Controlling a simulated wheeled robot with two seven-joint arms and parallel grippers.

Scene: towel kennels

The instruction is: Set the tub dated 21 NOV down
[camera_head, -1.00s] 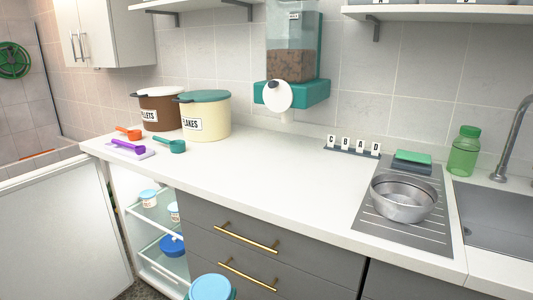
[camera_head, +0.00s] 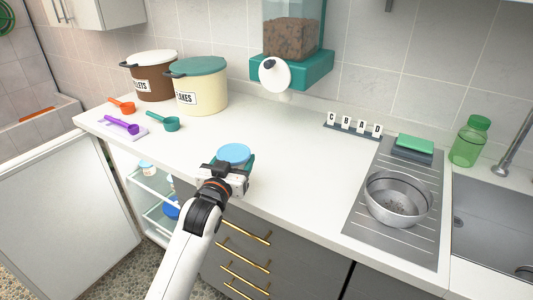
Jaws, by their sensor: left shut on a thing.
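A tub with a light blue lid (camera_head: 235,153) is at the front part of the white counter (camera_head: 285,168). My left gripper (camera_head: 232,168) is shut on this tub from the near side. The gripper hides most of the tub's body, and no date can be read on it. I cannot tell whether its base touches the counter or is a little above it. My right gripper is out of view.
Scoops lie at the left, before the brown bin (camera_head: 153,83) and the cream bin (camera_head: 199,95). A steel bowl (camera_head: 397,205) stands on the drainer at the right. An open fridge (camera_head: 150,180) is below. The middle counter is clear.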

